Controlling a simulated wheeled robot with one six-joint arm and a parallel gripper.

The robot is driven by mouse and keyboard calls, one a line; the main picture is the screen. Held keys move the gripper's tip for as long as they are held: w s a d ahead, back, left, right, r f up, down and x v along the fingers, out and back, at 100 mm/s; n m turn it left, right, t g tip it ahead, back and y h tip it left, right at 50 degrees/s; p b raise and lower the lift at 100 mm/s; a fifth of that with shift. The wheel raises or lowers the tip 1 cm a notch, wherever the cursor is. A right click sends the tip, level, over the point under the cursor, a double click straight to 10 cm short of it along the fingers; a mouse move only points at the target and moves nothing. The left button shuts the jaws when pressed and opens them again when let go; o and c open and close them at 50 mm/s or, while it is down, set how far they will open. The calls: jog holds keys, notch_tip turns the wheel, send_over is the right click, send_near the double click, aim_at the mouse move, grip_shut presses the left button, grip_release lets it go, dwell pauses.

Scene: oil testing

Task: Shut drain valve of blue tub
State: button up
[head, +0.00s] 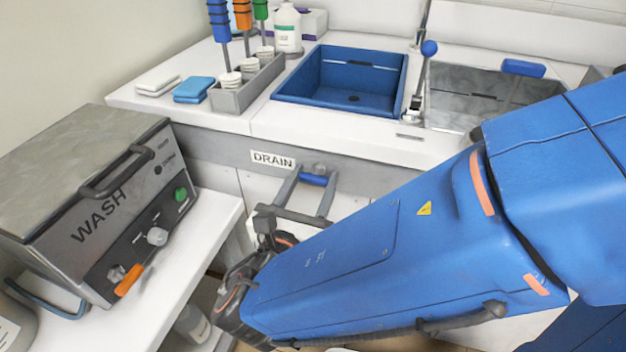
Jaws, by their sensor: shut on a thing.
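The blue tub (388,78) is set into the white counter at the back, empty, with a dark drain hole in its floor. Below it, on the grey front strip, is a white label (272,160) reading DRAIN. The drain valve's small blue handle (314,180) sits just right of and below this label, under a grey fitting. My gripper (313,183) reaches up to it from below, its two grey fingers on either side, shut on the blue handle. The valve's inner position cannot be seen.
The grey WASH machine (85,195) stands on a white bench at left. A sample rack (248,85) and cloths (193,90) lie on the counter. My blue arm covers the lower right.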

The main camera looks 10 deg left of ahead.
jog(key=o, duration=1)
jog(key=shift+o, duration=0.2)
jog(key=shift+s, duration=0.15)
jog(key=s+a, duration=0.1)
jog(key=s, duration=1.6)
jog(key=shift+a, duration=0.15)
jog(key=shift+s+a, duration=0.1)
jog(key=shift+s, duration=0.05)
